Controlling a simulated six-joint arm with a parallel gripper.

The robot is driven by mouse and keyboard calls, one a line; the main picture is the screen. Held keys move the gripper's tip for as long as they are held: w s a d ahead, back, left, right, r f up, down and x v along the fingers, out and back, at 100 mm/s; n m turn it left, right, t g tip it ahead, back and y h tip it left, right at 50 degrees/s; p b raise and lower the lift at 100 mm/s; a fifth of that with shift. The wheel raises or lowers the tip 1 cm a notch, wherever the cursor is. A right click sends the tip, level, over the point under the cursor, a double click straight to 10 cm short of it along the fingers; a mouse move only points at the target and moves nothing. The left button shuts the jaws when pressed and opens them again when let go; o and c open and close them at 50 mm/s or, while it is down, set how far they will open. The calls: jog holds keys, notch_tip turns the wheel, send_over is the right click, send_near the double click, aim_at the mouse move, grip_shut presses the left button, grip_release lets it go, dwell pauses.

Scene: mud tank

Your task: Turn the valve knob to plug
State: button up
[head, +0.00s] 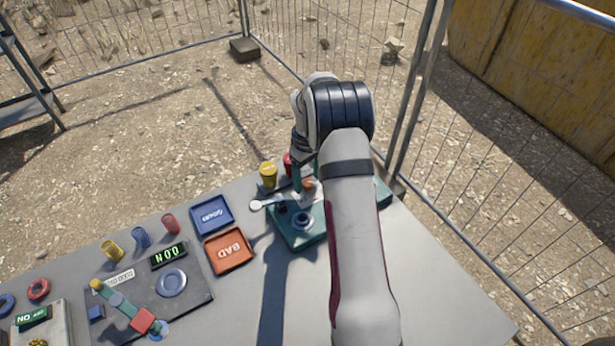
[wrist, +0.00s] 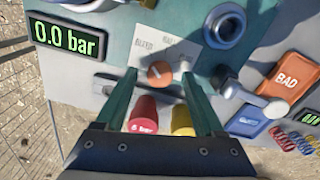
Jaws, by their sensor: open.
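The valve knob (wrist: 160,73) is orange and round, on a pale label plate of the teal panel (wrist: 105,40). In the head view the knob (head: 308,184) shows as a small orange spot beside my arm. The plate has a word like "BLEED" at its left; its other print is too blurred to read. My gripper (wrist: 160,82) is open, with one teal finger on each side of the knob. I cannot tell whether the fingers touch it. In the head view my gripper (head: 303,178) is over the panel, partly hidden by my arm.
A display (wrist: 68,38) reads 0.0 bar. A red cup (wrist: 144,112) and a yellow cup (wrist: 182,120) stand by the panel. A white-ended lever (wrist: 275,110) sticks out beside it. A blue tray (head: 212,215) and an orange BAD tray (head: 230,250) lie left of the panel.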

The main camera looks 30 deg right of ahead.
jog(key=shift+f, duration=0.15)
grip_shut()
